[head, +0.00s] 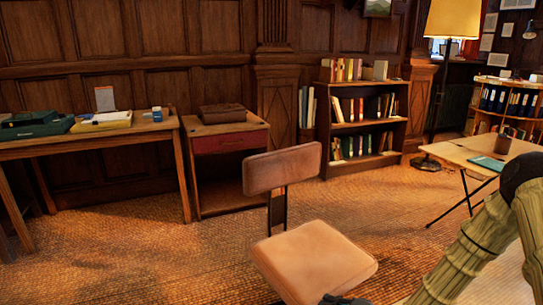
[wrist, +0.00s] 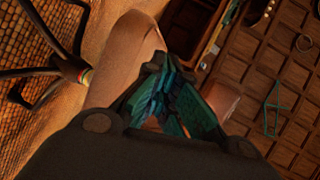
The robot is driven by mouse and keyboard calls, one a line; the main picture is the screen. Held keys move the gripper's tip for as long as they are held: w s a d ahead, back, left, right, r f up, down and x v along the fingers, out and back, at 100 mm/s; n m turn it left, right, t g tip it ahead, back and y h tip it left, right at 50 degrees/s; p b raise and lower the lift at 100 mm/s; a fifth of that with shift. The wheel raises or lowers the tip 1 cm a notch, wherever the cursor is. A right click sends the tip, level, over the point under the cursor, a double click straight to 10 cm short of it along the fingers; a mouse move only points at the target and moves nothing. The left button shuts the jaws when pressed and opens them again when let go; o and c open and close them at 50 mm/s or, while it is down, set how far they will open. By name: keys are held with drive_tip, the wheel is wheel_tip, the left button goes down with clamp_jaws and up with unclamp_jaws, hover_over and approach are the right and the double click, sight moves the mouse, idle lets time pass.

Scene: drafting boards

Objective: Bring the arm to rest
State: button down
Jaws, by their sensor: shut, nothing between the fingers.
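My gripper (wrist: 168,85) shows in the wrist view, pointing away from the camera, with its dark and teal fingers drawn together. It is shut and nothing shows between the fingers. In the head view my arm comes in at the lower right, with a greenish-yellow link and a dark joint. The gripper itself cannot be made out clearly there.
A tan swivel chair (head: 312,262) stands close in front. A desk (head: 95,139) and a small cabinet (head: 228,142) line the panelled wall at left. A bookcase (head: 368,125) stands behind. A folding table (head: 462,157) is at right. Woven floor is open between them.

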drive_tip(key=s+a+f+n+g+h, duration=0.1)
drive_tip(key=s+a+f+g+h, duration=0.15)
drive_tip(key=s+f, duration=0.65)
drive_tip(key=s+d+f+n+g+h, duration=0.2)
drive_tip(key=s+d+f+g+h, duration=0.15)
drive_tip(key=s, duration=0.85)
drive_tip(key=s+d+f+n+g+h, duration=0.2)
drive_tip(key=s+f+h, duration=0.25)
drive_tip(key=s, duration=0.75)
drive_tip(key=s+d+n+g+p, duration=0.1)
drive_tip(key=s+d+g, duration=0.1)
drive_tip(key=s, duration=0.5)
wheel_tip(320, 180, up, 20)
drive_tip(key=p, duration=1.9)
drive_tip(key=shift+r+h+p, duration=0.15)
drive_tip(key=shift+h+p, duration=0.15)
drive_tip(key=shift+h, duration=0.15)
